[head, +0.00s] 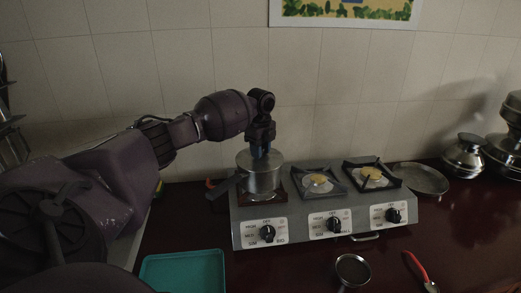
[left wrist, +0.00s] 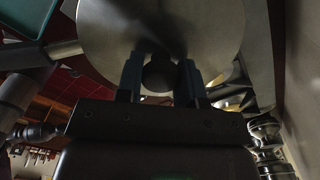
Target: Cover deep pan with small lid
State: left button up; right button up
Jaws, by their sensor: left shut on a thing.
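The deep pan (head: 262,181), a grey metal pot with a dark handle pointing left, stands on the left burner of the stove. The small lid (head: 246,157) is a round grey metal disc at the top of the pan; I cannot tell whether it touches the rim all round. My left gripper (head: 261,150) comes from above and is shut on the lid's knob. In the left wrist view the dark round knob (left wrist: 160,75) sits between the two fingers, with the lid's disc (left wrist: 205,25) behind it. My right gripper is not in view.
The grey stove (head: 283,241) has two more burners, both uncovered. A teal tray (head: 183,272), a metal cup (head: 352,271) and a red-handled tool (head: 418,267) lie in front. A flat round metal plate (head: 420,179) and metal pots (head: 464,157) stand to the right. A tiled wall is behind.

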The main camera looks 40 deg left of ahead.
pick_arm(q)
jog(key=shift+f, duration=0.1)
jog(key=o, duration=1)
jog(key=shift+o, duration=0.2)
notch_tip(320, 180, up, 11)
jog(key=shift+f+b, duration=0.1)
jog(key=shift+b, duration=0.5)
